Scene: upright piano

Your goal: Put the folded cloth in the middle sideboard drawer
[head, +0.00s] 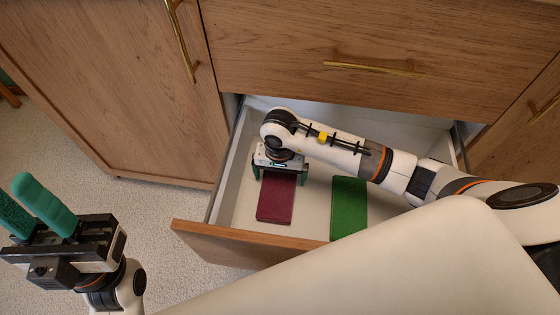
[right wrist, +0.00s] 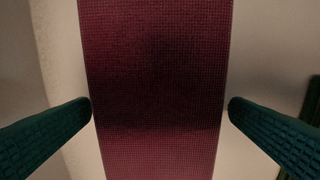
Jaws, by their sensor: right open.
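A dark red folded cloth (head: 275,204) with a woven texture lies flat in the open sideboard drawer (head: 222,238), towards its left side. It fills the middle of the right wrist view (right wrist: 155,80). My right gripper (head: 280,176) is inside the drawer over the cloth's far end. Its green fingers are open, one on each side of the cloth, with slight gaps in the right wrist view (right wrist: 160,106). My left gripper (head: 14,190) is at the left over the floor, open and empty, its fingers pointing up and away from the drawer.
A green flat item (head: 348,207) lies in the drawer right of the cloth. A shut drawer front (head: 375,40) with a brass handle is above the open drawer. A shut door (head: 120,75) stands left. My right arm spans the drawer's right part. Carpet (head: 165,235) at left is clear.

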